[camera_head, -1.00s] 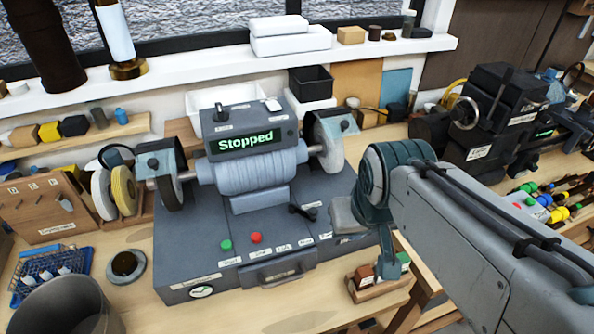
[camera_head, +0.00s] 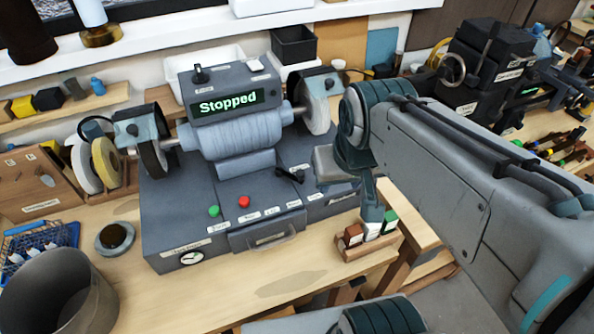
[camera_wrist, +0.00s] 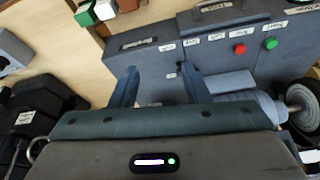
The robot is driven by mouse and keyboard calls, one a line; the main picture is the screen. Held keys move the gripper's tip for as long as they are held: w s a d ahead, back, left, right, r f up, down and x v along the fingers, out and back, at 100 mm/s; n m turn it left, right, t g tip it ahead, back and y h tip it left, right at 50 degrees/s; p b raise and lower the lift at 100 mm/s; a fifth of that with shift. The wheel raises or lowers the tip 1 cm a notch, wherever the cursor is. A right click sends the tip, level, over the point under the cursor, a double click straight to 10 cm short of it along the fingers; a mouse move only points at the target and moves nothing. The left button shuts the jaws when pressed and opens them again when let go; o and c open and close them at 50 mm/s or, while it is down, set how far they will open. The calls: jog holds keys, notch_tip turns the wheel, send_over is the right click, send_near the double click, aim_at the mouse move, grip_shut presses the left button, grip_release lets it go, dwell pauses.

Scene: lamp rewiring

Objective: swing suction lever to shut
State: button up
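The black suction lever (camera_head: 290,174) sits on the right part of the grey grinder's (camera_head: 185,215) top, behind the row of labels. Its label is too small to read surely. In the head view my gripper (camera_head: 372,208) is just right of the lever, its visible finger pointing down; the other finger is hidden. In the wrist view the two fingers of my gripper (camera_wrist: 158,72) stand apart, with the grinder's grey casing behind the gap. A small dark piece shows beside the right finger; I cannot tell if it is the lever. I see no grip on it.
The display (camera_head: 225,105) reads "Stopped". Green (camera_head: 213,211) and red (camera_head: 244,202) buttons are on the front left. A wooden holder (camera_head: 366,250) with coloured blocks stands below my gripper. A metal bucket (camera_head: 50,295) is at the lower left. The front bench strip is clear.

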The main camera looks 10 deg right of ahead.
jog(key=b, duration=1.1)
send_near(301, 172)
jog(key=s+r, duration=0.3)
jog(key=r, duration=0.1)
jog(key=b, duration=0.1)
jog(key=x, duration=0.6)
jog(key=w+x, duration=0.1)
jog(key=x, duration=0.6)
jog(key=shift+w+r+b, duration=0.15)
jog(key=shift+r+b, duration=0.05)
jog(key=shift+b, duration=0.15)
jog(key=shift+t, duration=0.3)
grip_shut()
